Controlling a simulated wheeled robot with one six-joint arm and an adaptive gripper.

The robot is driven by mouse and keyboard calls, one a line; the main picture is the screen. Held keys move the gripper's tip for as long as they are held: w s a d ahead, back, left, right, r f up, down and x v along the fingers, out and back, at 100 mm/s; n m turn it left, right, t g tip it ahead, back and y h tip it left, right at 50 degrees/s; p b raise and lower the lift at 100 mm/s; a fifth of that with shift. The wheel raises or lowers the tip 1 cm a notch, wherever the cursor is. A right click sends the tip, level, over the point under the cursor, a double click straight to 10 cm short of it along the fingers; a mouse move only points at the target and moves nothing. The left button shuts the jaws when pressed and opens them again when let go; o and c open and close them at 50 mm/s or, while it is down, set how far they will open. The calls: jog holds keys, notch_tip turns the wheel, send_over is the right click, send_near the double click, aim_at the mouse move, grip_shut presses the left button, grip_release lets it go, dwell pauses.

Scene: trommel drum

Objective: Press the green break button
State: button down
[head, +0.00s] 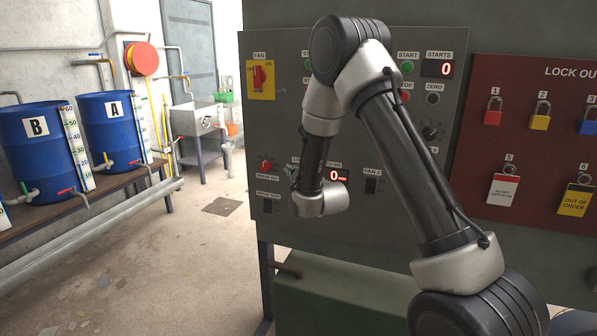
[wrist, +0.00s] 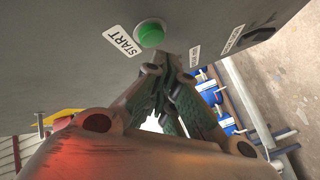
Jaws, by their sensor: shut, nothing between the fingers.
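A grey control panel (head: 390,205) stands in front of me. In the wrist view a round green button (wrist: 150,35) sits on a grey panel face, with a START label (wrist: 122,40) beside it. My gripper (wrist: 165,62) is shut and empty. Its fingertips are close to the panel, just below and right of that button in the picture; I cannot tell whether they touch the panel. In the head view my wrist hides most of the gripper and the panel behind it. Another green START button (head: 407,67) shows high on the panel.
A red knob (head: 265,165) and a black switch (head: 268,206) sit left of my wrist. A FAN switch (head: 260,76) is higher up. A red lockout board (head: 520,150) hangs at right. Blue drums (head: 38,150) stand on a bench at left. The floor between is clear.

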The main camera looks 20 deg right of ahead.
jog(key=shift+w, duration=0.1)
jog(key=shift+w+d, duration=0.2)
jog(key=shift+w, duration=0.05)
dwell(0.3)
jog(key=shift+w+d, duration=0.3)
jog(key=shift+w, duration=0.05)
dwell(0.7)
dwell(0.3)
jog(key=shift+s+a, duration=0.5)
jog(key=shift+s, duration=0.2)
jog(key=s+a, duration=0.1)
jog(key=s, duration=0.1)
jog(key=s+a, duration=0.2)
dwell(0.3)
dwell(0.5)
